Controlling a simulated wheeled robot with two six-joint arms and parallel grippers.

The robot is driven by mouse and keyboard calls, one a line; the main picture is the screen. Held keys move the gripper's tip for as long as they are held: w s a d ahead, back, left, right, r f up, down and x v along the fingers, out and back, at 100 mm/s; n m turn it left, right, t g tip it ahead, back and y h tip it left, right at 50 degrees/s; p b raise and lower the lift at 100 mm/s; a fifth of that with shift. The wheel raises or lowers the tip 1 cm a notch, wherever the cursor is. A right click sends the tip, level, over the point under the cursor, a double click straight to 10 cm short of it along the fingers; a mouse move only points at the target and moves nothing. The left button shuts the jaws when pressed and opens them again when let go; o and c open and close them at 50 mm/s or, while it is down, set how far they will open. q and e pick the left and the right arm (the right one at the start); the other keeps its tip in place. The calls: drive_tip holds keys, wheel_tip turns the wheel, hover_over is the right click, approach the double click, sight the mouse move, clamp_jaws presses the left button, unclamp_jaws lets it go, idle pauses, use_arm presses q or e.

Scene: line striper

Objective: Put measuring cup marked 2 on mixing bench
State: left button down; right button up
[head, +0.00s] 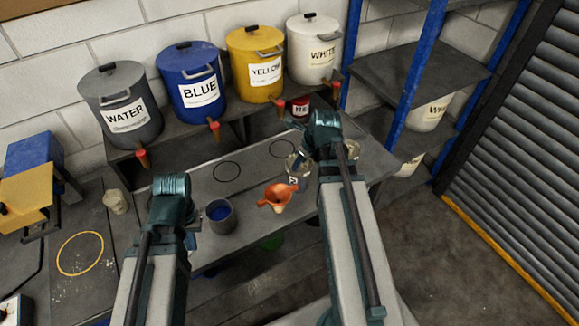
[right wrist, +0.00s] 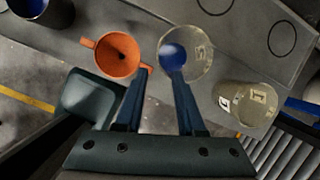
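A clear measuring cup (head: 297,167) with blue inside stands on the grey bench (head: 200,186); its small dark mark is too small to read surely. In the right wrist view this cup (right wrist: 197,50) is at my right fingertips. A second clear cup (head: 352,150) stands to its right; in the right wrist view it (right wrist: 247,106) bears pale labels I cannot read clearly. My right gripper (right wrist: 156,72) has its fingers apart, the right one overlapping the blue-tinted cup; nothing clear shows between them. My left gripper (head: 193,226) is mostly hidden behind its arm, beside a grey pot.
The grey pot (head: 220,217) holds blue, and an orange funnel (head: 278,196) sits between it and the cup. Tapped WATER (head: 120,100), BLUE (head: 190,80), YELLOW (head: 262,62) and WHITE (head: 314,50) drums stand behind.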

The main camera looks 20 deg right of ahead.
drive_tip(key=s+a+n+g, duration=0.1)
drive_tip(key=s+a+n, duration=0.3)
drive_tip(key=a+n, duration=0.4)
drive_tip(key=s+a+f+n+g+h, duration=0.1)
drive_tip(key=s+a+n, duration=0.3)
drive_tip(key=a+n, duration=0.5)
drive_tip(key=s+a+n+g+h, duration=0.1)
drive_tip(key=s+a+n, duration=0.3)
drive_tip(key=n, duration=1.4)
drive_tip(key=a+g, duration=0.1)
drive_tip(key=a, duration=0.3)
drive_tip(key=shift+a+f, duration=0.2)
drive_tip(key=shift+a, duration=0.2)
wheel_tip(320, 180, down, 10)
drive_tip(key=b, duration=0.9)
drive_tip(key=shift+b, duration=0.4)
